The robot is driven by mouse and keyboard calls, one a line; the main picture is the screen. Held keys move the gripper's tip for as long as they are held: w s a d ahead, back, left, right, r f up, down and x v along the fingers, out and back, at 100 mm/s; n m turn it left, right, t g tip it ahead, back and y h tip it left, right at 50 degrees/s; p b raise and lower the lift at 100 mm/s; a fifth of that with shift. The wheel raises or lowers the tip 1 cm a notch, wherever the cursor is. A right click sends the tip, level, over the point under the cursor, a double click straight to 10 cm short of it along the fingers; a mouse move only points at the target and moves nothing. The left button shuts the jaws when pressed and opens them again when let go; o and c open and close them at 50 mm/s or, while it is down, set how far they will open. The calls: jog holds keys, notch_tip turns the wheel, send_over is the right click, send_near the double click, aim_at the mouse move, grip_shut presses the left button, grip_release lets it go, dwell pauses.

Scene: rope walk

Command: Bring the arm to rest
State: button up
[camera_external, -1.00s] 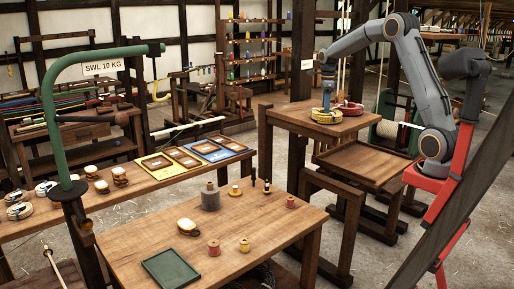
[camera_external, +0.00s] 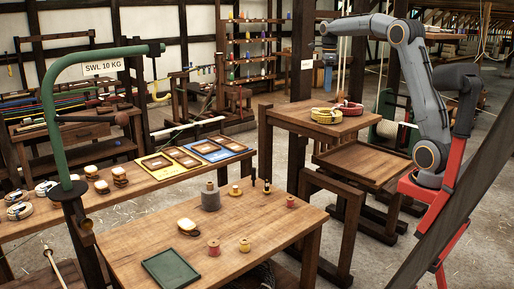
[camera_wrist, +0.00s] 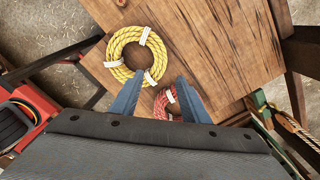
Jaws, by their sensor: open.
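My gripper (camera_external: 326,59) is raised above the small high table (camera_external: 300,118) at the right, pointing down. In the wrist view its two blue fingers (camera_wrist: 158,97) are spread apart with nothing held between them. Below it on the table lie a yellow rope coil (camera_external: 326,115) and a red rope coil (camera_external: 350,108). In the wrist view the yellow coil (camera_wrist: 122,54) lies flat with white ties, and the red coil (camera_wrist: 166,103) is partly hidden behind the fingers. The gripper is apart from both coils.
A lower wooden tray table (camera_external: 362,165) stands beside the high table. The front workbench (camera_external: 220,245) holds a green tray (camera_external: 171,269), spools and a block. A wooden post (camera_external: 302,50) rises behind the high table. A green crane arm (camera_external: 100,58) stands at the left.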

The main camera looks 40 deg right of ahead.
dwell(0.4)
jog(key=s+a+f+n+g+p, duration=0.4)
jog(key=s+a+f+n, duration=0.35)
jog(key=s+a, duration=0.55)
jog(key=s+a+f+n+b, duration=0.1)
jog(key=s+a+f+n, duration=0.4)
jog(key=s+f+n, duration=0.7)
notch_tip(320, 180, down, 11)
jog(key=d+n+t+b, duration=0.2)
jog(key=n+t+b, duration=0.3)
jog(key=n, duration=0.2)
jog(key=shift+f, duration=0.15)
